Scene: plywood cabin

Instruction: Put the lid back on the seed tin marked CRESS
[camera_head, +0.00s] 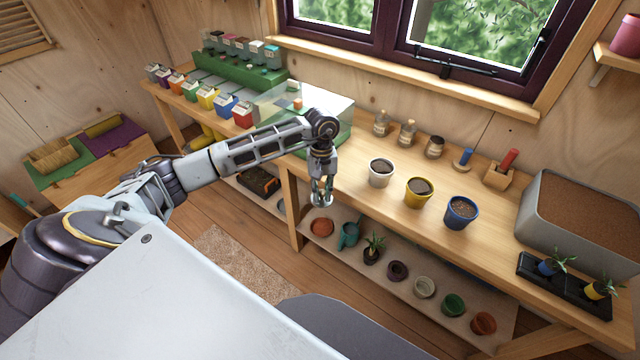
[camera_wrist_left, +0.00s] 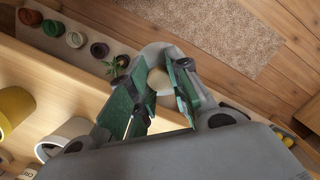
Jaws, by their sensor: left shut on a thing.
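My left gripper (camera_head: 323,188) is shut on a pale round lid (camera_head: 321,202) and holds it just off the front edge of the bench. In the left wrist view the lid (camera_wrist_left: 151,54) shows beyond the green finger pads, with a cream middle part between them. Three small containers stand at the back of the bench: a left one (camera_head: 381,124), a middle one (camera_head: 407,134) and a darker right one (camera_head: 434,148). I cannot read their labels or tell which is marked CRESS. My right gripper is not in view.
A white pot (camera_head: 381,175), a yellow pot (camera_head: 417,195) and a blue pot (camera_head: 460,215) stand on the bench (camera_head: 350,200). A clear case (camera_head: 335,110) is behind my left arm. A grey soil bin (camera_head: 565,235) fills the right. Several pots line the lower shelf (camera_head: 400,262).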

